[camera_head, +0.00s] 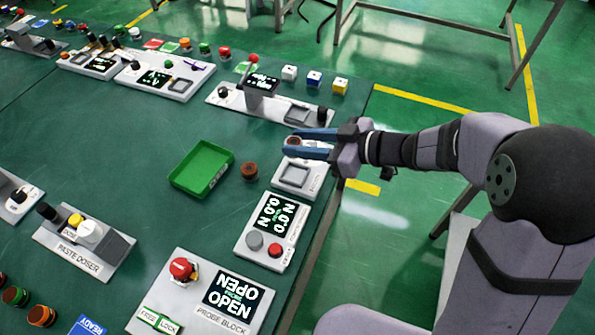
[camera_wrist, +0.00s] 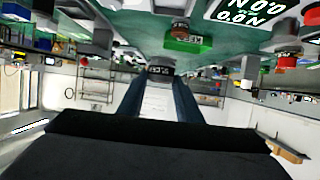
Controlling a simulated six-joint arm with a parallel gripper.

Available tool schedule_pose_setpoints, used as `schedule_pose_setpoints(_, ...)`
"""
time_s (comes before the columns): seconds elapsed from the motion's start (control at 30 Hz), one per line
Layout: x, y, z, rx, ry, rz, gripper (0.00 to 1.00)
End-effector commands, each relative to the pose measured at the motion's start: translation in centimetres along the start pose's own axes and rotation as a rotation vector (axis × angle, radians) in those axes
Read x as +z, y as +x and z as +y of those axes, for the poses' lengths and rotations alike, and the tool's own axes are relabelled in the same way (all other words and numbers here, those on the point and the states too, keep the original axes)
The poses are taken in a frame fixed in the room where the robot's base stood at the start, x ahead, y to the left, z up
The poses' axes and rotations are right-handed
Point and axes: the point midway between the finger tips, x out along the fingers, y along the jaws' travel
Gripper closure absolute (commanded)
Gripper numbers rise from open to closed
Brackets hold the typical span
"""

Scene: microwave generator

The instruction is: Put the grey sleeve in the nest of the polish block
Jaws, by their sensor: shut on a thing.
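My gripper (camera_head: 291,144), with blue fingers, is shut on a small round part (camera_head: 294,141) with a reddish-brown middle. It is too small to tell whether this is the grey sleeve. The gripper reaches in from the right, near a white block with a square grey pad (camera_head: 296,176). That block's label is partly hidden, so I cannot tell whether it is the polish block. No nest is clearly readable.
A green tray (camera_head: 191,189) and a brown round part (camera_head: 249,171) stand left of the gripper. A display block (camera_head: 249,236) and the probe block (camera_head: 183,319) stand nearer. A long console (camera_head: 225,101) stands behind. Bare table is free left of the tray.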

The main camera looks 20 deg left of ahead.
Motion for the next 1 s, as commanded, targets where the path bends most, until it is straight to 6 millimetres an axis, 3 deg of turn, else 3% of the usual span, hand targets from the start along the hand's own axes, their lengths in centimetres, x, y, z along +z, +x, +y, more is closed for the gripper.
schedule_pose_setpoints(0.3,4.4,1.8,0.0,0.001,0.004,0.0,0.95)
schedule_pose_setpoints(0.57,5.1,2.1,0.1,0.002,0.0,0.001,0.95)
schedule_pose_setpoints(1.0,8.5,3.5,0.1,0.003,0.002,0.001,0.95)
